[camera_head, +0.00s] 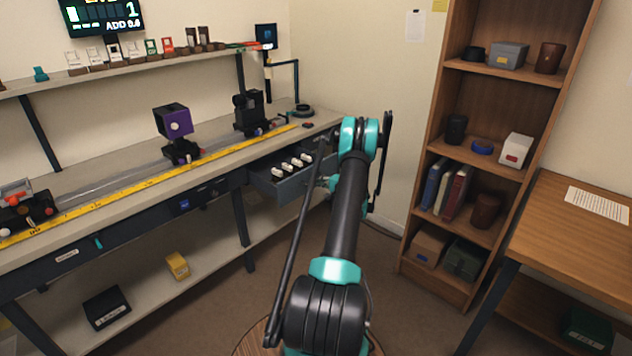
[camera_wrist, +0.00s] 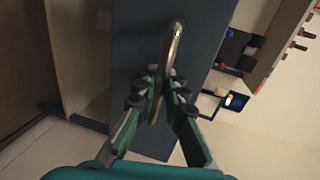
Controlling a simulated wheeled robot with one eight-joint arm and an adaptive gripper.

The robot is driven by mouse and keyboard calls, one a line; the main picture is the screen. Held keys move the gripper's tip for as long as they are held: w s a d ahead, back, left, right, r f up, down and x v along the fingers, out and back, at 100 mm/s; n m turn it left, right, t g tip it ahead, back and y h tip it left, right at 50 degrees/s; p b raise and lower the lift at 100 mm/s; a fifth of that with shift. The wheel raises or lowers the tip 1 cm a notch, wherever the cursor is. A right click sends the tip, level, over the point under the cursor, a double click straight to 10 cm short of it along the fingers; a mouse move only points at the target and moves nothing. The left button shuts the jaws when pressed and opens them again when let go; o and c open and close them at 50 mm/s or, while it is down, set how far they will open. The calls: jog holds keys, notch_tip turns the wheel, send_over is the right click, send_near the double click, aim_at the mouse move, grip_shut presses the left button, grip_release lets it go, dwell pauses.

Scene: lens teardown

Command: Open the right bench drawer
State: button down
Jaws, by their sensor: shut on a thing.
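The right bench drawer (camera_head: 285,189) is pulled partway out from under the bench top, and several white items lie in it. In the wrist view its dark blue-grey front (camera_wrist: 132,50) fills the middle. A slim metal handle (camera_wrist: 172,52) runs lengthwise on that front. My gripper (camera_wrist: 163,88) is shut on the handle, with a finger on each side of it.
The bench top (camera_head: 215,150) carries a rail, a yellow ruler and optical mounts. A tall wooden shelf (camera_head: 408,262) stands to the right of my arm, and a wooden table (camera_head: 565,225) is at far right. Open floor lies between bench and shelf.

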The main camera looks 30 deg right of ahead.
jog(key=c, duration=1.6)
grip_release()
jog(key=shift+s+d, duration=0.1)
jog(key=v, duration=1.1)
jog(key=shift+s+d, duration=0.1)
jog(key=shift+s, duration=0.25)
